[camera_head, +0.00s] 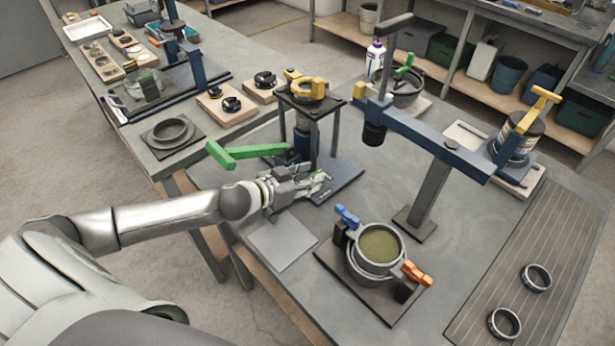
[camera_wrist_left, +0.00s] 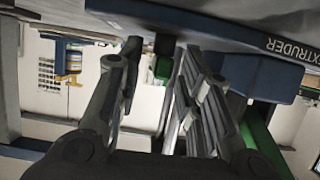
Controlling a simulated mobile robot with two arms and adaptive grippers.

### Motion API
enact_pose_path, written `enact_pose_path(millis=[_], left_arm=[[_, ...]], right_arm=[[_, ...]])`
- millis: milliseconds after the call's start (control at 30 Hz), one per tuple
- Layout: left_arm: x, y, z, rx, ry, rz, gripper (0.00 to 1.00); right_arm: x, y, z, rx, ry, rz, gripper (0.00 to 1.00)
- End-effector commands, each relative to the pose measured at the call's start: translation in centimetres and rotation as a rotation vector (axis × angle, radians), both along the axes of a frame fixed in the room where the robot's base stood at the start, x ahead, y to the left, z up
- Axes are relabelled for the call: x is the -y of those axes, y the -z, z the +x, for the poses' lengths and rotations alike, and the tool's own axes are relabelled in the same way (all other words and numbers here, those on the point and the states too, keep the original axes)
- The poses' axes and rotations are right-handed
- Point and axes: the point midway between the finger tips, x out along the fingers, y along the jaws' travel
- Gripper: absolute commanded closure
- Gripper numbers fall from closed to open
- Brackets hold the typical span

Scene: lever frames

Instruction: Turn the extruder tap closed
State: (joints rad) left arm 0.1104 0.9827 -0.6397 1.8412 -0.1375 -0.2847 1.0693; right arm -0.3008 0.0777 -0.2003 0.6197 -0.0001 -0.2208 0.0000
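The extruder stands on the table as a dark upright frame (camera_head: 314,135) on a blue-grey base (camera_head: 345,176), with a yellow part (camera_head: 305,88) on top. A long green lever (camera_head: 245,153) sticks out to its left. My left gripper (camera_head: 320,182) is low at the extruder's front, beside the base. In the left wrist view the fingers of this gripper (camera_wrist_left: 163,62) are apart, and a small green piece (camera_wrist_left: 162,70) shows between them; I cannot tell whether they touch it. The "EXTRUDER" label (camera_wrist_left: 290,50) is close by. Which part is the tap is unclear. My right gripper is out of view.
A round pot (camera_head: 380,248) with blue and orange clamps stands in front to the right. A blue arm on a post (camera_head: 430,195) is behind it. A flat grey plate (camera_head: 283,243) lies near the front edge. Two rings (camera_head: 536,278) lie at the right.

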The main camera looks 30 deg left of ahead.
Motion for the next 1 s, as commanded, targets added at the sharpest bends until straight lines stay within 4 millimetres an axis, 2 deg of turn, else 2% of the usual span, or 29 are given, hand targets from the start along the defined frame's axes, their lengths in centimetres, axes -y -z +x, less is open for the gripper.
enact_pose_path(millis=[33, 233, 400, 700, 1000], left_arm=[[0.0, 0.0, 0.0, 0.000, 0.000, 0.000, 0.74], [0.0, 0.0, 0.0, 0.000, 0.000, 0.000, 0.99], [0.0, -0.1, 0.0, -0.001, 0.008, 0.001, 1.00], [-0.2, -0.1, 0.1, -0.001, 0.120, 0.000, 1.00], [-0.2, 0.0, 0.1, 0.002, 0.135, -0.001, 1.00]], right_arm=[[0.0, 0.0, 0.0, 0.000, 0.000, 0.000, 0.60], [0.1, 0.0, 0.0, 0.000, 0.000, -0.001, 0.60], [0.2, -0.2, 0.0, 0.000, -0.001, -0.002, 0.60], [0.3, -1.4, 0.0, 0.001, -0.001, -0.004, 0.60], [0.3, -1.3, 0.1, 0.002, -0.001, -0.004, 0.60]])
